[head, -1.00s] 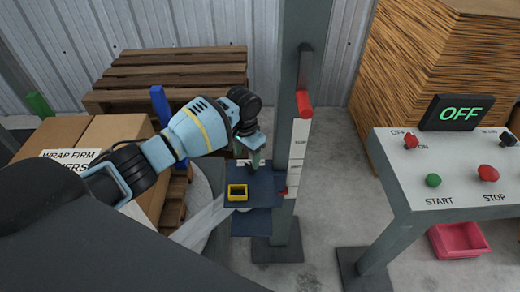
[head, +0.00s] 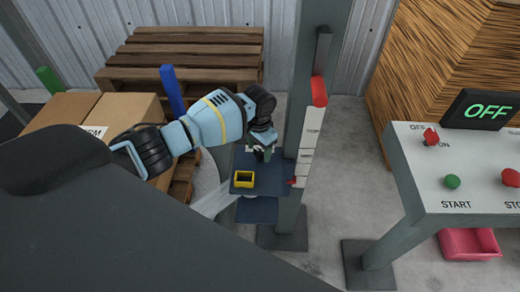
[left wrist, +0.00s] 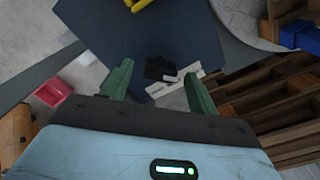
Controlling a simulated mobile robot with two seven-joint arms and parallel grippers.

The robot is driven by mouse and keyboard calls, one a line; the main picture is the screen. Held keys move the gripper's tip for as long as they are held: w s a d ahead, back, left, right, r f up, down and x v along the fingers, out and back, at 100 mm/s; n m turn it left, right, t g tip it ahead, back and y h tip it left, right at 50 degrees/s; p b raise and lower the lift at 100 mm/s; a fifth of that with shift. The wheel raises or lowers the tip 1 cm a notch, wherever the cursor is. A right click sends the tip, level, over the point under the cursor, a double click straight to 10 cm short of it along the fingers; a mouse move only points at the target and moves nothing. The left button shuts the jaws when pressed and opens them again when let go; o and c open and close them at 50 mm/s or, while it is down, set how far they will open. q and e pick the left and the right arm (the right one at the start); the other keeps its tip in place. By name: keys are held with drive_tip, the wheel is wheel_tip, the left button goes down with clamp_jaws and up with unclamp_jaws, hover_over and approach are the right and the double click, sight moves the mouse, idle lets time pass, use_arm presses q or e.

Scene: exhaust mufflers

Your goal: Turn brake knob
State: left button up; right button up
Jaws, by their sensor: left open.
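A small black knob-like part (left wrist: 160,68) sits at the edge of the dark blue platform (left wrist: 115,28) in the left wrist view, beside a white label plate (left wrist: 172,88). It is probably the brake knob; its lettering is not readable. My left gripper (left wrist: 156,74) is open, with its two green fingers on either side of the black part and a gap on both sides. In the head view the left gripper (head: 262,152) hangs over the back of the platform (head: 262,190), by the grey post, and hides the knob. My right gripper is not in view.
A yellow square frame (head: 244,179) lies on the platform. A grey post (head: 300,120) with a red-tipped lever (head: 319,90) stands just right of the gripper. Cartons (head: 130,110) and pallets (head: 180,55) are at left. A control panel (head: 470,160) with an OFF display stands right.

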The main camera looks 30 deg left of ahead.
use_arm(q)
drive_tip(key=shift+f, duration=0.4)
drive_tip(key=c, duration=1)
